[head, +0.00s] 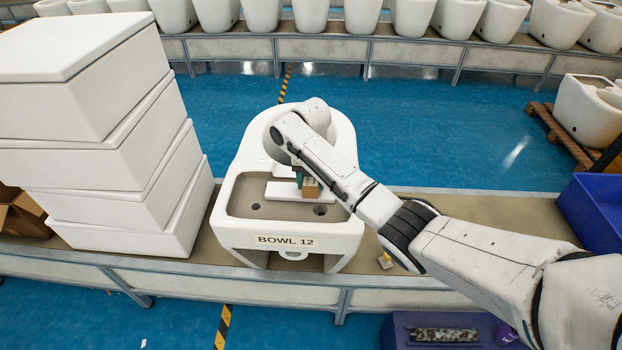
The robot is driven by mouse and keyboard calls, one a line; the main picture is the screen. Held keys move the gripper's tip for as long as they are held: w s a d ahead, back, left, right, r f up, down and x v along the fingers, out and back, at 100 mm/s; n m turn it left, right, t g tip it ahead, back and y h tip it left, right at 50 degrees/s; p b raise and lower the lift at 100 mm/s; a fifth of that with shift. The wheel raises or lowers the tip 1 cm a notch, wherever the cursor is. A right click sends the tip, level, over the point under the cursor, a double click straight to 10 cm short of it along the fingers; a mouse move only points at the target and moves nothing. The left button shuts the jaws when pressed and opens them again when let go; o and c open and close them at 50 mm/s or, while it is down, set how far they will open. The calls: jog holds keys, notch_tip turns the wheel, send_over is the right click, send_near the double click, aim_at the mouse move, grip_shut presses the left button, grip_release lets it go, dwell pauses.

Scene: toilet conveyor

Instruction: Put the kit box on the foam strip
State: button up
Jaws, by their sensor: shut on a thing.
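A small brown kit box (311,188) is at the end of my arm, over the rear deck of the toilet bowl labelled BOWL 12 (330,240). My gripper (306,184) is shut on the kit box; the arm's wrist hides most of the fingers. A white foam strip (281,192) lies on the bowl's brownish recessed deck, just left of the kit box and partly under it in the picture. I cannot tell whether the box touches the strip. A small teal part shows beside the box.
A stack of white ceramic cisterns (110,150) stands left of the bowl on the conveyor (490,215). A small yellow-topped item (385,261) sits on the belt by my arm. Blue bins (595,210) are at right. The belt beyond my arm is clear.

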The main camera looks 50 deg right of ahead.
jog(key=shift+f, duration=0.1)
jog(key=shift+f, duration=0.1)
jog(key=o, duration=1.1)
notch_tip(320, 180, up, 11)
jog(key=shift+r+p, duration=0.6)
jog(key=shift+r, duration=0.15)
